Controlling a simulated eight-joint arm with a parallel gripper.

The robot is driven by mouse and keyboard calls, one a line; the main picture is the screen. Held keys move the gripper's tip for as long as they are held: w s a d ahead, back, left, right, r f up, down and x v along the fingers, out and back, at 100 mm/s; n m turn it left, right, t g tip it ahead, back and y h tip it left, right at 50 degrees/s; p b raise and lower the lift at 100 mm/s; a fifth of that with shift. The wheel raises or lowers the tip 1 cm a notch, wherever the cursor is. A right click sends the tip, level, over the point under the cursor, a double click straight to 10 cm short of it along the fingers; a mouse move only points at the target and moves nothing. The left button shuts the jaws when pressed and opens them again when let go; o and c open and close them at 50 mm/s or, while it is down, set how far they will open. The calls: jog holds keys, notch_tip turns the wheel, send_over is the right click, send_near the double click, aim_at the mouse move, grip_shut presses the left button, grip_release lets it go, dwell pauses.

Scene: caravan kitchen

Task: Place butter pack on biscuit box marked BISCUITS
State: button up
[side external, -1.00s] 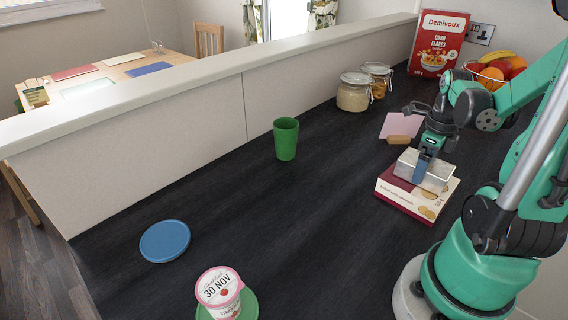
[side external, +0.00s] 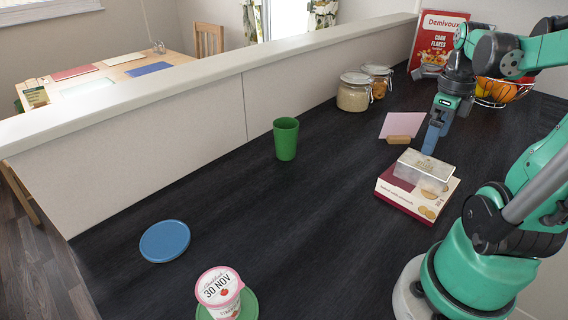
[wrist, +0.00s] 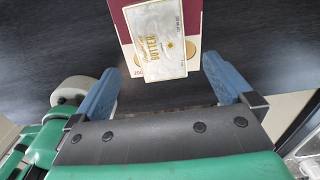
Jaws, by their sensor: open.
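The butter pack (side external: 424,167) is a pale silvery block lying flat on top of the biscuit box (side external: 400,197), a maroon and cream carton lying on the dark counter. In the wrist view the butter pack (wrist: 157,42) shows its label, turned slightly against the biscuit box (wrist: 123,28). My gripper (side external: 432,139) is above and behind the pack, apart from it. In the wrist view my gripper (wrist: 168,92) has its two blue fingers spread wide with nothing between the tips.
A pink card (side external: 394,124) and a small tan block (side external: 398,140) lie behind the box. Jars (side external: 354,96), a cereal box (side external: 437,45) and a fruit basket (side external: 502,90) stand further back. A green cup (side external: 286,138) stands left. The counter between is clear.

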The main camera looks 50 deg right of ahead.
aim_at(426, 163)
notch_tip(426, 163, up, 4)
jog(key=w+a+f+m+t, duration=0.1)
jog(key=w+a+m+t, duration=0.1)
jog(key=w+a+m, duration=0.2)
jog(key=w+a+f+m+t, duration=0.1)
jog(key=w+a+m, duration=0.3)
jog(key=a+m, duration=0.6)
jog(key=w+a+f+m+t, duration=0.1)
jog(key=w+a+m+t, duration=0.3)
jog(key=m, duration=1.8)
jog(key=a, duration=0.3)
jog(key=shift+w+f, duration=0.15)
jog(key=shift+w, duration=0.15)
